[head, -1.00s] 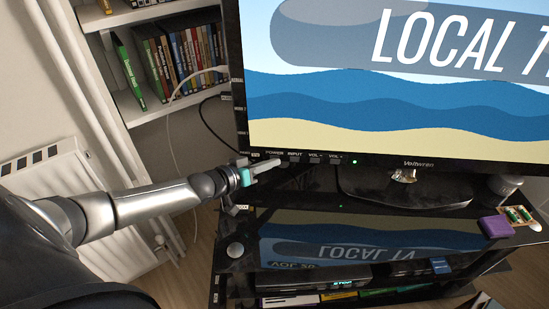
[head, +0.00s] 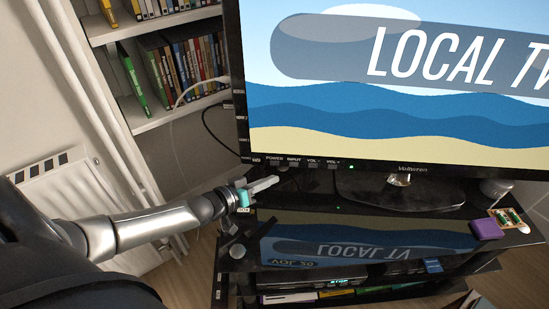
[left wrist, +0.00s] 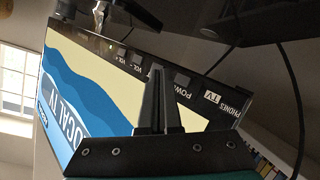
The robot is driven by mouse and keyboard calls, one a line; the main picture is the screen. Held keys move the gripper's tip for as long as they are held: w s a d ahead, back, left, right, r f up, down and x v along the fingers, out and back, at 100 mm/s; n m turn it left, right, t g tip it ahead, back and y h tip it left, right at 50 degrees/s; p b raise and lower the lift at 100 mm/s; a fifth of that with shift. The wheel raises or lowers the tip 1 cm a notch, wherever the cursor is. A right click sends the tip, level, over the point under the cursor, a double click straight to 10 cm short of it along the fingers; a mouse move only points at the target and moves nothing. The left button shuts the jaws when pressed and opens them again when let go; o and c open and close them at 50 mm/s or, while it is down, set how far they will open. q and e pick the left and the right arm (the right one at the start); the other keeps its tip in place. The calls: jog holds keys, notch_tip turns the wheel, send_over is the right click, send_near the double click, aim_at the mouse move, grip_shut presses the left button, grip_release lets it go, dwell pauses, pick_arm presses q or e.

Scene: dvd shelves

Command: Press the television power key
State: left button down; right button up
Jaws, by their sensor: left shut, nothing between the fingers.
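The television (head: 400,90) is on and shows a "LOCAL TV" picture with blue waves. Its power key (head: 274,164) is the leftmost key labelled POWER on the lower bezel, and the key also shows in the left wrist view (left wrist: 183,79). A green light glows on the bezel, right of the keys. My left gripper (head: 276,180) is shut and empty. In the head view its tips lie just below the bezel, under the power key, apart from it in the picture. In the left wrist view the fingers (left wrist: 157,70) point up at the row of keys. My right gripper is not in view.
The television stands on a glossy black stand (head: 350,228). A white shelf with DVDs (head: 180,60) and hanging cables are behind at the left. A radiator (head: 65,200) is at far left.

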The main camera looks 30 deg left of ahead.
pick_arm(q)
jog(key=shift+s+d+p, duration=0.25)
jog(key=shift+s+p, duration=0.05)
jog(key=shift+s, duration=0.15)
jog(key=shift+s+d+p, duration=0.2)
jog(key=shift+s+p, duration=0.05)
jog(key=shift+s, duration=0.2)
dwell(1.4)
